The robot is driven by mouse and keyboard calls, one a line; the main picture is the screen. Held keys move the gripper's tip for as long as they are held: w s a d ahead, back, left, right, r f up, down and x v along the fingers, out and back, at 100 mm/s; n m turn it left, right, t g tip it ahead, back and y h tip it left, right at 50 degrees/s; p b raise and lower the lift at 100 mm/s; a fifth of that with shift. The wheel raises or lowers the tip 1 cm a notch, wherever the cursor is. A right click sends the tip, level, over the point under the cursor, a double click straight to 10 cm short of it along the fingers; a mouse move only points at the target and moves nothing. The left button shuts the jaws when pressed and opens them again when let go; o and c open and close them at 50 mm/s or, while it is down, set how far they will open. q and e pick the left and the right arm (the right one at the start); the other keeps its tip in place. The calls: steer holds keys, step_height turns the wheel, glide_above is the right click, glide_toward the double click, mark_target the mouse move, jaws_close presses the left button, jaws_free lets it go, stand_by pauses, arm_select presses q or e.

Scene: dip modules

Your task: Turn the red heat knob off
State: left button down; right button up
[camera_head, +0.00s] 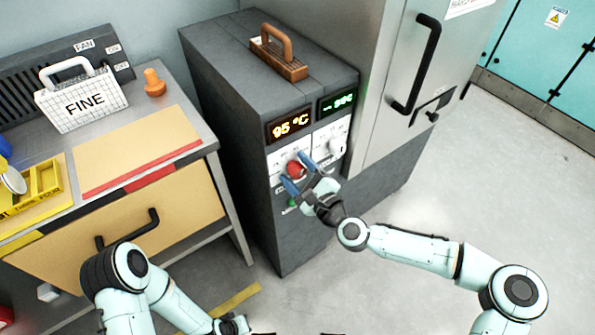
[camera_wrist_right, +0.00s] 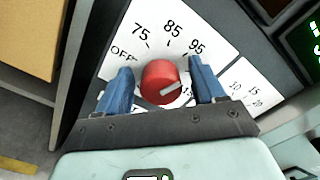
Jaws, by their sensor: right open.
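The red heat knob (camera_head: 296,169) is on the white dial panel of the dark grey unit. In the right wrist view, the red knob (camera_wrist_right: 161,82) sits between the two blue fingers of my right gripper (camera_wrist_right: 160,88), with a small gap on each side. The gripper is open around the knob. The knob's white pointer line points right, toward the right finger. The dial marks OFF, 75, 85 and 95 show above; part of the scale is hidden by that finger. My left arm is low at the left, and its gripper end (camera_head: 235,325) is cut by the bottom edge.
The orange display (camera_head: 290,125) reads 95 °C. A green display (camera_head: 337,102) and a white knob (camera_head: 337,145) are to its right. A brown-handled block (camera_head: 278,58) stands on top of the unit. A drawer bench (camera_head: 205,145) is at left; the floor at right is clear.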

steer(key=c, duration=1)
arm_select(q)
steer(key=shift+s, duration=0.1)
arm_select(e)
steer(key=shift+n, duration=0.5)
